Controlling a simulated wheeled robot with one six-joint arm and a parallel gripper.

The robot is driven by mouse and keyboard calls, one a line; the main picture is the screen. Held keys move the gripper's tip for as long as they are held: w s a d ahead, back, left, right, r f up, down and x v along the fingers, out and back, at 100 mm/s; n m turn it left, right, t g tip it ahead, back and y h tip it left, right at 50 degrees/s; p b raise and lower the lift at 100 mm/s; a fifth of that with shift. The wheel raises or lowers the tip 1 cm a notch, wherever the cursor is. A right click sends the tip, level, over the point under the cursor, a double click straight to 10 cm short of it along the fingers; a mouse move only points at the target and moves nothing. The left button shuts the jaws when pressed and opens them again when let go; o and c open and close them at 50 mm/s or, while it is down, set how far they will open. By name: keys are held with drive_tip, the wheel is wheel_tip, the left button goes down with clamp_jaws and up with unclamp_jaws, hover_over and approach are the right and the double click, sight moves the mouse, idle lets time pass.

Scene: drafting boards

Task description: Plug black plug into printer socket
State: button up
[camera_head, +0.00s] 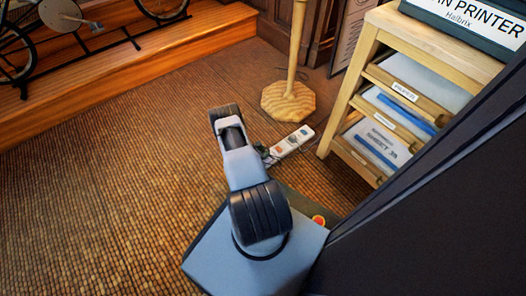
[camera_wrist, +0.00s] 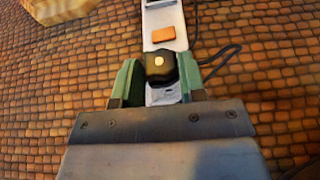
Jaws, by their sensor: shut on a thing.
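The black plug (camera_wrist: 161,66) sits between the green fingers of my gripper (camera_wrist: 160,80), which is shut on it. It lies over a white power strip (camera_wrist: 162,18) on the floor; I cannot tell whether it is seated in the strip or just above it. An orange patch (camera_wrist: 164,35) on the strip shows just beyond the plug. In the head view my gripper (camera_head: 266,154) is small and partly hidden by my arm, at the near left end of the strip (camera_head: 293,142). The printer socket's label is not readable.
A wooden stand base (camera_head: 289,101) is behind the strip. A dark cable (camera_wrist: 222,56) loops right of the plug. Open woven floor (camera_head: 110,165) lies left.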

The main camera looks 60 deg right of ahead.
drive_tip(key=shift+f+b, duration=0.4)
drive_tip(key=shift+f, duration=1.05)
drive_tip(key=shift+w+a+f, duration=0.1)
drive_tip(key=shift+f, duration=0.55)
idle(2.5)
drive_tip(key=o, duration=1.4)
drive_tip(key=shift+r, duration=0.15)
drive_tip(key=shift+r+p, duration=2.75)
drive_tip(key=shift+r, duration=0.65)
clamp_jaws()
